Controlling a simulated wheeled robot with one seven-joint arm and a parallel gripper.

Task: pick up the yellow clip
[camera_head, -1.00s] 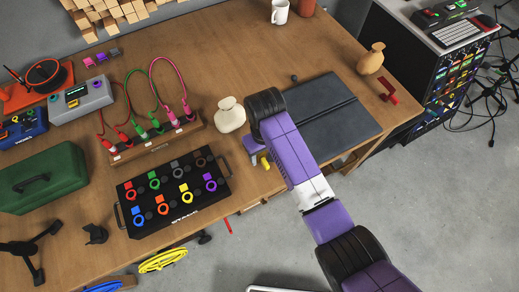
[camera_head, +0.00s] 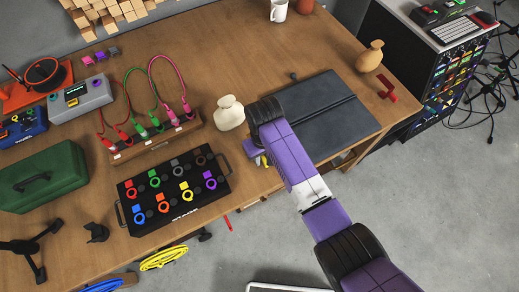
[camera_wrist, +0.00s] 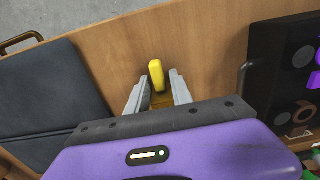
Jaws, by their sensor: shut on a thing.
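The yellow clip (camera_wrist: 156,75) shows in the wrist view as a small rounded yellow piece between the two pale fingers of my gripper (camera_wrist: 158,84). My gripper is shut on the clip, near the front edge of the wooden table. Its lower part is hidden behind the gripper body. In the head view only a bit of yellow (camera_head: 258,160) shows beside my gripper (camera_head: 262,158), and my wrist hides most of it. I cannot tell whether the clip still touches the table.
A dark grey mat (camera_head: 325,115) lies to the right of my gripper in the head view. A cream vase (camera_head: 229,114) stands close behind it. A black case (camera_head: 172,190) with coloured rings lies to the left. Wood is bare between case and mat.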

